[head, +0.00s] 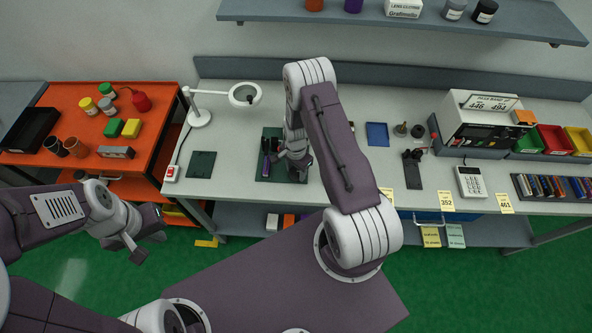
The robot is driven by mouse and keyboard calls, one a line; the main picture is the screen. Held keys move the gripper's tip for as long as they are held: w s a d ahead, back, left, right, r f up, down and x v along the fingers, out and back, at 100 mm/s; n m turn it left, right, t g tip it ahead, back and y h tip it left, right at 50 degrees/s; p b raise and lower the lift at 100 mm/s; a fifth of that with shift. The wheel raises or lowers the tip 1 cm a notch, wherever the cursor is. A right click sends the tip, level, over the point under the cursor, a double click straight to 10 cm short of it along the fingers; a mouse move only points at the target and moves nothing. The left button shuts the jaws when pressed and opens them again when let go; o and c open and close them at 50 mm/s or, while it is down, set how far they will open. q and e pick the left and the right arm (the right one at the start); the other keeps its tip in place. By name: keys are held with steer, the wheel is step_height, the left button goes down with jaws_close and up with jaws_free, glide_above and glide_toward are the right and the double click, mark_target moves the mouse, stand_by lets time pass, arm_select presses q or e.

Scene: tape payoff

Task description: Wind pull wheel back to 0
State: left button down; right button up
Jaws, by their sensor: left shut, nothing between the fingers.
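I cannot make out a pull wheel or a 0 mark with certainty in the head view. A dark green mat (272,134) lies on the grey bench with a small dark purple-and-black device (265,158) on its left part. My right gripper (298,168) is over the right part of this mat, close beside the device. Its wrist hides part of the mat, and I cannot see whether its fingers are open or touch anything. My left gripper (141,251) is shut and empty, above the floor in front of the orange cart.
A white magnifier lamp (200,117) and another dark green mat (201,164) are to the left. A black stand (413,168), a calculator (470,182) and a boxy machine (480,122) are to the right. The orange cart (75,165) holds jars and blocks. A shelf (400,20) hangs above.

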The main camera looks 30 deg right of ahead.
steer(key=c, duration=0.3)
steer(key=n+b, duration=0.2)
steer(key=shift+w+f+n, duration=0.1)
steer(key=shift+n, duration=0.3)
steer(key=n+b, duration=0.2)
steer(key=n, duration=0.2)
steer(key=shift+n, duration=0.3)
steer(key=n+b, duration=0.1)
steer(key=n, duration=0.3)
steer(key=shift+n, duration=0.3)
steer(key=shift+n+b, duration=0.75)
steer(key=shift+n, duration=1.35)
